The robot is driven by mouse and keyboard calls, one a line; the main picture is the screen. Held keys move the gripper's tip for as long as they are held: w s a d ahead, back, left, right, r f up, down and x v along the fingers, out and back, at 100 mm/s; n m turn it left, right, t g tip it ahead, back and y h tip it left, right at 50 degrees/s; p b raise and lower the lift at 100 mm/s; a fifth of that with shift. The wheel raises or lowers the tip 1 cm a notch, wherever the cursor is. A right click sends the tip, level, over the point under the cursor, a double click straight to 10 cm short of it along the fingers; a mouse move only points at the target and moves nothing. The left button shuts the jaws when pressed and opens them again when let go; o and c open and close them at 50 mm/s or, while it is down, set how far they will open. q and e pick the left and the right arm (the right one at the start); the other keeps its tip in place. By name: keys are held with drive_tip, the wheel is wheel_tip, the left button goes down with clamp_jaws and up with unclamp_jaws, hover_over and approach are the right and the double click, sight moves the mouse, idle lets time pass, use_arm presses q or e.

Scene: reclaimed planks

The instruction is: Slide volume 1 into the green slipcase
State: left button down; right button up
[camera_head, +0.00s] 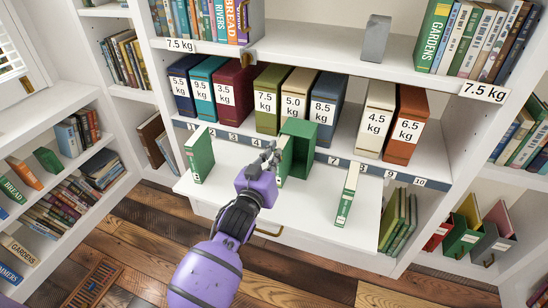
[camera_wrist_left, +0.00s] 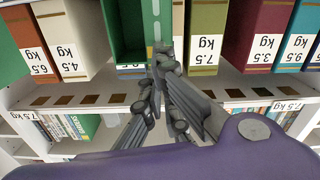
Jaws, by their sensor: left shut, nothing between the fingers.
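The green slipcase (camera_head: 302,134) stands upright on the white ledge, in front of the weight-labelled volumes. It also shows in the wrist view (camera_wrist_left: 128,32). A slim green and white volume (camera_head: 281,172) is at its left side, partly hidden by my gripper; I cannot tell how far inside it sits. Two more slim green and white volumes stand on the ledge, one at the left (camera_head: 201,156) and one at the right (camera_head: 347,195). I cannot read which is volume 1. My left gripper (camera_head: 272,157) is shut and empty, its fingertips close to the slipcase front. My right gripper is out of view.
Labelled volumes line the shelf behind, including a red one (camera_head: 235,84) and an orange one (camera_head: 407,124). A numbered strip (camera_head: 345,163) runs along the shelf edge. The ledge (camera_head: 228,184) is clear between the left volume and my gripper. A grey block (camera_head: 375,38) stands above.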

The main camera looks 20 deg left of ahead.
use_arm(q)
drive_tip(key=shift+w+b, duration=0.3)
drive_tip(key=shift+w, duration=1.65)
drive_tip(key=shift+s, duration=0.1)
idle(0.4)
drive_tip(key=s+p, duration=0.1)
drive_tip(key=s, duration=1.3)
drive_tip(key=shift+s+a+p, duration=0.15)
drive_tip(key=shift+s+p, duration=0.15)
drive_tip(key=shift+p, duration=0.05)
